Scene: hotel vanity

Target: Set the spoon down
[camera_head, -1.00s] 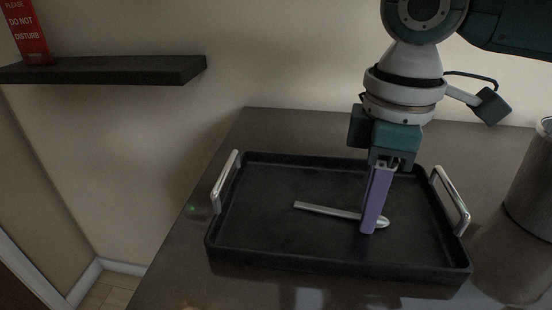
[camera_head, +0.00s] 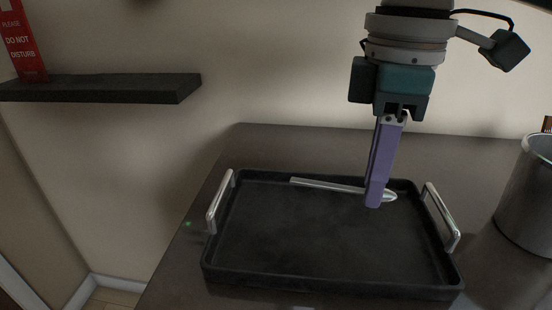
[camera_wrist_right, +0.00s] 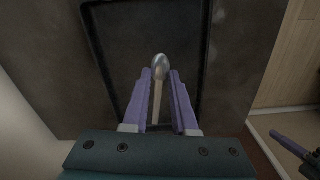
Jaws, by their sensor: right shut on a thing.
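The silver spoon (camera_head: 328,185) lies roughly level across my right gripper (camera_head: 374,203), whose purple fingers are shut on it near its bowl. In the head view the spoon overlaps the far side of the black tray (camera_head: 325,285); it appears held above the tray, but the height is hard to judge. In the right wrist view the spoon (camera_wrist_right: 159,72) shows between the fingers of the right gripper (camera_wrist_right: 160,75), bowl pointing up the picture. What seems to be part of my left gripper (camera_wrist_right: 293,145) shows at the lower right there; its opening is unclear.
The tray has metal handles, left (camera_head: 220,201) and right (camera_head: 441,217), and its floor is bare. A grey metal bin (camera_head: 525,200) stands to its right on the dark counter (camera_head: 285,145). A black wall shelf (camera_head: 100,90) holds a red sign (camera_head: 23,45).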

